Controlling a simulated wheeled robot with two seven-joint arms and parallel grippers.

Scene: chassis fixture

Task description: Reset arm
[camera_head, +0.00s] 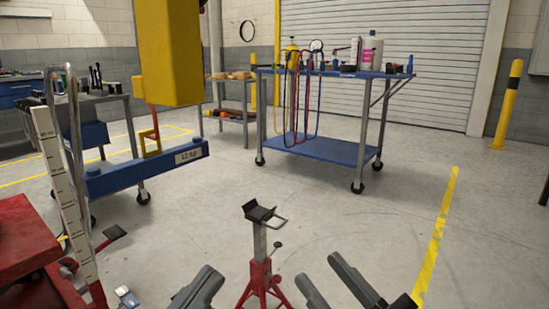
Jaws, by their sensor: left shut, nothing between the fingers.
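My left gripper (209,272) shows at the bottom edge, left of centre. Its fingers are together with nothing between them, and it points up and to the right. My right gripper (319,268) shows at the bottom, right of centre. Its two grey fingers are spread apart, with only floor visible between them. Between the two grippers stands a red jack stand (262,275) with a black saddle (260,213) on top. Neither gripper appears to hold it. The rest of both arms is mostly outside the view.
A yellow column (168,50) and a blue bar (145,172) marked 12 kg hang at upper left. Red equipment (25,240) fills the lower left. A blue wheeled cart (320,148) with tools stands behind. A yellow bollard (508,105) stands right.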

